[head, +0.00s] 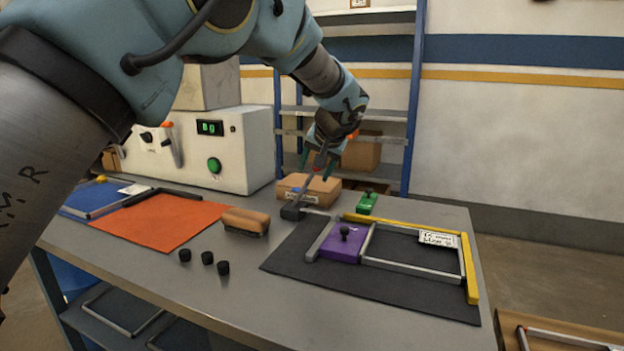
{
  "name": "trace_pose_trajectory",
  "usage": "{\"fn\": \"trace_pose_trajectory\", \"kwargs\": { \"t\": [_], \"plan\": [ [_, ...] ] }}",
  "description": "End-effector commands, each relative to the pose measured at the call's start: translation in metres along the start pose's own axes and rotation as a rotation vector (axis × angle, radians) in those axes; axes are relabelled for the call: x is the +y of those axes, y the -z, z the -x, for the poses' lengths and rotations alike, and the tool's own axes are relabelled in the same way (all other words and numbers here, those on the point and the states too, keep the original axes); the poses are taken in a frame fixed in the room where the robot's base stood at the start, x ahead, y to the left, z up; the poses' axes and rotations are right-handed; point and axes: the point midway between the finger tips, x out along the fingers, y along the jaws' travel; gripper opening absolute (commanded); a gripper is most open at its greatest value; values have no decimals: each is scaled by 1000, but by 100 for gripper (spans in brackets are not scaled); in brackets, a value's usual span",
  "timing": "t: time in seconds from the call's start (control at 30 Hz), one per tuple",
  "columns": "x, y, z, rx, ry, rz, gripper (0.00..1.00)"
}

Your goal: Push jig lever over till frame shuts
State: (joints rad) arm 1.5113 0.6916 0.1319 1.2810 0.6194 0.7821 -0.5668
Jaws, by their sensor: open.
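The jig lever (310,182) is a thin grey bar that rises steeply from a dark pivot block (293,212) at the back left of a black mat (300,262). My gripper (320,168) is open at the lever's upper end, with its teal fingers on either side of the bar in the picture. I cannot tell whether they touch it. The grey frame (410,268) lies on the mat inside a yellow L-shaped stop (468,262). A separate short grey bar (320,242) lies at its left, beside a purple block (345,243) with a black knob.
A green block (367,203) sits behind the yellow stop. A brush (246,221), several black caps (208,258) and an orange mat (160,222) lie left. A cardboard box (308,190) and white machine (215,150) stand behind. The table's front (330,320) is clear.

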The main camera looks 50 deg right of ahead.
Motion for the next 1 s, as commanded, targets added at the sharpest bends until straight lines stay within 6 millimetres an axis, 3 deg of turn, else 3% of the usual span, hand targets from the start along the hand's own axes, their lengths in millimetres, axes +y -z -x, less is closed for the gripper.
{"fn": "trace_pose_trajectory", "kwargs": {
  "t": [0.2, 0.4, 1.0],
  "plan": [
    [1, -1, 42, 2, -2, 0, 65],
    [1, -1, 62, 0, -1, 1, 65],
    [0, 0, 66, -1, 0, 0, 65]
  ]
}}
